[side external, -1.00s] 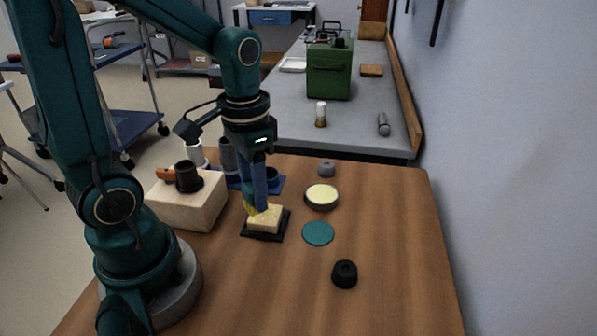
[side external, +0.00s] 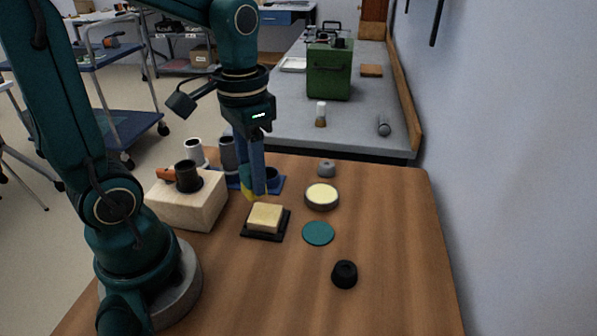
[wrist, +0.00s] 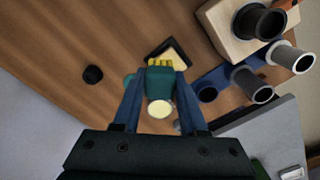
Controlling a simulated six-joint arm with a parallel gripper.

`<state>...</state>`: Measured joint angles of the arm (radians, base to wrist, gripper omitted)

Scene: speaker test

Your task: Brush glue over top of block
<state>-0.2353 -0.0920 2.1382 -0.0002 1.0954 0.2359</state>
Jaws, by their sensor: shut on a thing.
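A pale wooden block (side external: 266,215) sits on a black square tray (side external: 249,234) on the brown table. Its corner shows behind the brush in the wrist view (wrist: 177,56). My gripper (side external: 258,190) is shut on a brush with a teal handle (wrist: 160,82) and yellow bristles (side external: 247,188). The bristles point down and are above and behind the block, apart from it. A round tin with cream-coloured contents (side external: 321,195) stands right of the tray and also shows in the wrist view (wrist: 160,109). Whether glue is on the block top is too small to tell.
A teal disc (side external: 318,233) and a black knob-like piece (side external: 344,274) lie right of the tray. A grey piece (side external: 326,169) is behind the tin. A wooden stand (side external: 185,208) with a dark cup is at left. A blue rack (side external: 233,183) with cylinders is behind. The front table is clear.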

